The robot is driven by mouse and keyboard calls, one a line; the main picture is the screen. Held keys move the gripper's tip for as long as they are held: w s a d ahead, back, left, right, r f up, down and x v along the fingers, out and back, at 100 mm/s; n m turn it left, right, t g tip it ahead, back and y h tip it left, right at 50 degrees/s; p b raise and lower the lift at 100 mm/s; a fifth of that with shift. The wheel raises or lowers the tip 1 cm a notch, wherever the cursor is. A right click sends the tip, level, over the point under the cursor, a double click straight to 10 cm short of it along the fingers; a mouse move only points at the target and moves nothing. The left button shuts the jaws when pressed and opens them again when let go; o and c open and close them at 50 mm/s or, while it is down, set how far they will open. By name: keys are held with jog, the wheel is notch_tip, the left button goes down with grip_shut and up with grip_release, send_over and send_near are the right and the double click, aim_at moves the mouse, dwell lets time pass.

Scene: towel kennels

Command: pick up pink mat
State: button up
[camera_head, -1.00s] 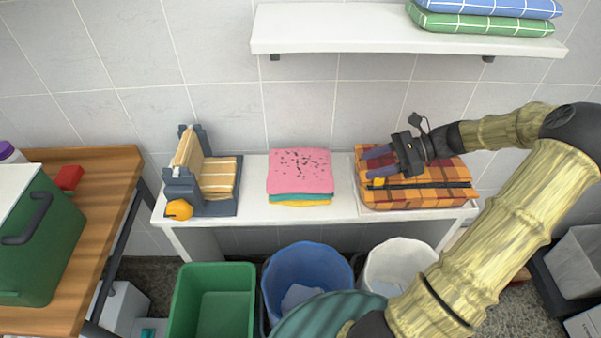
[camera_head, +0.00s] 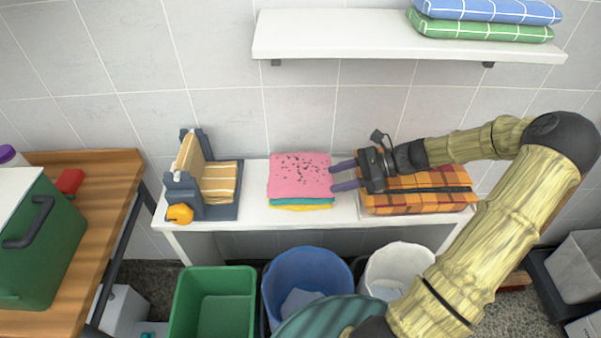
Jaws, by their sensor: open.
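The pink mat (camera_head: 299,176) is folded and speckled with dark bits. It lies on top of a teal mat (camera_head: 301,202) and a yellow mat (camera_head: 302,208) in a stack on the white table (camera_head: 255,193). My gripper (camera_head: 342,177) is open and empty. Its two purple fingers point left, with their tips close to the right edge of the pink mat. I cannot tell whether the tips touch it.
An orange plaid bundle with a dark strap (camera_head: 420,195) lies right of the stack under my gripper. A dark stand with a striped cloth (camera_head: 217,183) is on the left. A white shelf (camera_head: 390,37) hangs above. Green (camera_head: 213,300), blue (camera_head: 307,275) and white (camera_head: 397,265) bins stand in front.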

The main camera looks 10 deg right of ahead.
aim_at(306, 188)
jog(key=shift+x, duration=1.45)
jog(key=shift+a, duration=0.1)
jog(key=x, duration=0.5)
jog(key=shift+s+f, duration=0.1)
jog(key=shift+f, duration=0.15)
jog(key=c, duration=0.8)
